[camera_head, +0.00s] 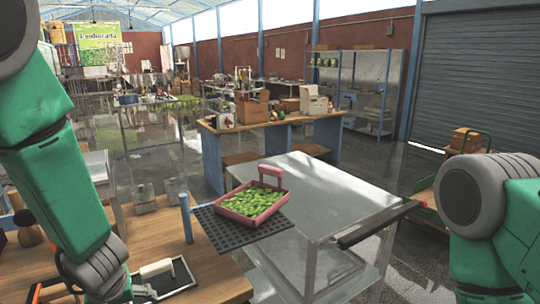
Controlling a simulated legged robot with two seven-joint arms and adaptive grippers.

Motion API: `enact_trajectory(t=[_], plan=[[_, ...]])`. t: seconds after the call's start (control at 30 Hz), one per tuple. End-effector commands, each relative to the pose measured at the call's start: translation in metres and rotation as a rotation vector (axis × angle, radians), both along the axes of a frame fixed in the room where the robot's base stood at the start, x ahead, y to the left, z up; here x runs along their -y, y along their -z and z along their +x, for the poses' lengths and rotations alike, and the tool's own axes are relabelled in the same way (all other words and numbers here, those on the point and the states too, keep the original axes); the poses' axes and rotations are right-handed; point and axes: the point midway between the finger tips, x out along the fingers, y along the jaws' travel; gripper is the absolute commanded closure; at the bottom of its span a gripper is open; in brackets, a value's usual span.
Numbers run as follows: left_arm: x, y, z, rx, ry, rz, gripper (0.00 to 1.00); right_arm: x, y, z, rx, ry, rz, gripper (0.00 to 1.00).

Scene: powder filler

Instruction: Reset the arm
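My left arm (62,180), green with dark grey joints, comes down the left side of the picture. Its wrist (98,272) is low over the wooden table at the bottom left. I cannot make out the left gripper's fingers. My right arm (505,235) is at the right edge, bent, with its grey joint (474,196) showing. Its gripper is outside the picture. A pink tray (236,217) with an upright handle holds green pieces. It rests on a black perforated plate (222,238) between the arms.
A wooden table (205,280) is in front at the left, with a blue post (186,218) and a black tray (181,281) on it. A glass-topped table (325,185) with a black handle (375,224) stands at the centre right. A workbench (272,122) with boxes is behind.

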Motion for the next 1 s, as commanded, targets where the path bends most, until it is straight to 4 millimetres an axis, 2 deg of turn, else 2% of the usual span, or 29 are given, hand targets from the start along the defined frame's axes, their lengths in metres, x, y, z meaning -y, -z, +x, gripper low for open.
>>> enact_trajectory(t=[0.03, 0.23, 0.47, 0.57, 0.63, 0.7, 0.8, 0.9, 1.0], plan=[[-0.002, 0.012, -0.005, -0.016, 0.006, 0.009, 0.00, 0.000, 0.006, 0.000, 0.001, -0.001, 0.000, 0.60], [-0.010, 0.052, -0.029, -0.078, 0.047, 0.063, 0.00, 0.000, 0.020, 0.001, 0.001, -0.001, 0.001, 0.60], [-0.022, 0.118, -0.075, -0.168, 0.141, 0.134, 0.00, 0.000, 0.048, 0.001, 0.001, -0.001, 0.000, 0.60], [-0.028, 0.161, -0.103, -0.216, 0.209, 0.154, 0.00, -0.001, 0.066, 0.001, 0.001, 0.000, 0.000, 0.60], [-0.030, 0.199, -0.129, -0.253, 0.276, 0.154, 0.00, -0.001, 0.084, 0.001, 0.001, 0.000, 0.000, 0.60], [-0.026, 0.240, -0.160, -0.285, 0.355, 0.135, 0.00, -0.001, 0.104, 0.001, 0.000, 0.000, 0.000, 0.60], [-0.014, 0.286, -0.201, -0.309, 0.457, 0.067, 0.00, -0.001, 0.126, 0.000, 0.000, 0.000, 0.000, 0.60], [0.002, 0.312, -0.232, -0.317, 0.523, -0.012, 0.00, -0.001, 0.140, 0.001, 0.000, -0.001, 0.000, 0.60], [0.015, 0.324, -0.252, -0.321, 0.558, -0.070, 0.00, -0.001, 0.147, 0.001, 0.001, -0.001, 0.001, 0.60]])
